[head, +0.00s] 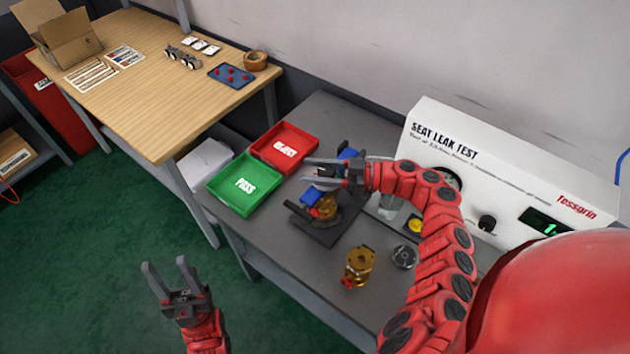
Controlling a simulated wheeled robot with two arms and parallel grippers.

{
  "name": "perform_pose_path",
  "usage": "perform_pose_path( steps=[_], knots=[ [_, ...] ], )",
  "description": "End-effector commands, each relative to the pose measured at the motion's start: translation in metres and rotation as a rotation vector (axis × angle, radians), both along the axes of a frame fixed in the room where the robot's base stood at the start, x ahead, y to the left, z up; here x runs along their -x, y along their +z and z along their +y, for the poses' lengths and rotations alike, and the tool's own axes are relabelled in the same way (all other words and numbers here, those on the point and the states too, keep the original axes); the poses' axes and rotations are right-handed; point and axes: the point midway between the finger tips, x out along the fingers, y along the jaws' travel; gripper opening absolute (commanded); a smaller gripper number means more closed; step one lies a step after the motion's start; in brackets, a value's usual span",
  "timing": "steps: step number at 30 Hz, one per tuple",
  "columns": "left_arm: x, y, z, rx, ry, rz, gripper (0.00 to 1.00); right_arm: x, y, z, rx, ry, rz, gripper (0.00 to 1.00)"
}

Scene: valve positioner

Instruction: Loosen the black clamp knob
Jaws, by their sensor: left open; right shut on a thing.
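My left gripper (168,277) is open and empty, above the green floor to the left of the bench.
A green PASS tray (273,203) and a red tray (315,147) lie left of and behind the fixture. A brass valve (358,266) and a round black-and-silver part (404,257) stand at the front. The white seat leak tester (520,176) fills the bench's back right.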

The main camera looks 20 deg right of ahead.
Motion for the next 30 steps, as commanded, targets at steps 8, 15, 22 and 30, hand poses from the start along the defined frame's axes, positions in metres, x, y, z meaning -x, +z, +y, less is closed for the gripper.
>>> perform_pose_path(
  steps=[8,15,22,30],
  knots=[
    [0.0,-0.075,0.0,0.0,0.0,0.0,0.5,0.004,-0.011,0.001,0.001,0.152,-0.005,0.0],
    [0.0,-0.106,0.0,0.0,0.0,0.0,0.5,0.007,-0.008,0.002,0.003,0.235,-0.002,0.0],
    [0.0,-0.116,0.0,0.0,0.0,0.0,0.5,0.008,-0.004,0.003,0.005,0.266,0.002,0.0],
    [0.0,-0.115,0.0,0.0,0.0,0.0,0.5,0.009,-0.003,0.004,0.005,0.272,0.007,0.0]
  ],
)
